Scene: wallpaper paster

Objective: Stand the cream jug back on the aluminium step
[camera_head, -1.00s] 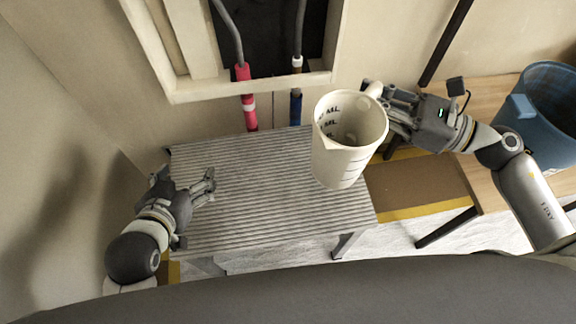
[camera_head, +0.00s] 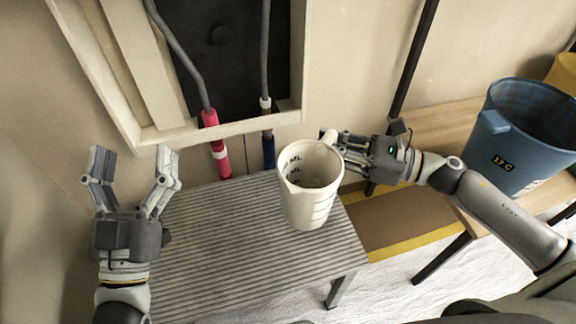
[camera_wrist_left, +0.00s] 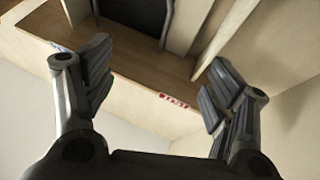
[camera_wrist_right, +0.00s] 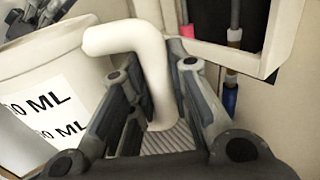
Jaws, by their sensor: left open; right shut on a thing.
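The cream jug (camera_head: 308,205) appears upright, over the right part of the ribbed aluminium step (camera_head: 240,240) in the head view. I cannot tell whether its base touches the step. My right gripper (camera_head: 343,146) is shut on the jug's handle, coming from the right. The right wrist view shows the handle (camera_wrist_right: 155,70) between the fingers and the jug's ML markings at left. My left gripper (camera_head: 130,170) is open and empty, raised at the left of the step. Its spread fingers also show in the left wrist view (camera_wrist_left: 155,85).
A blue bucket (camera_head: 510,150) stands on a wooden bench (camera_head: 445,118) at the right. A framed wall opening (camera_head: 225,135) with red and blue-sleeved pipes is behind the step. The step's left part is bare.

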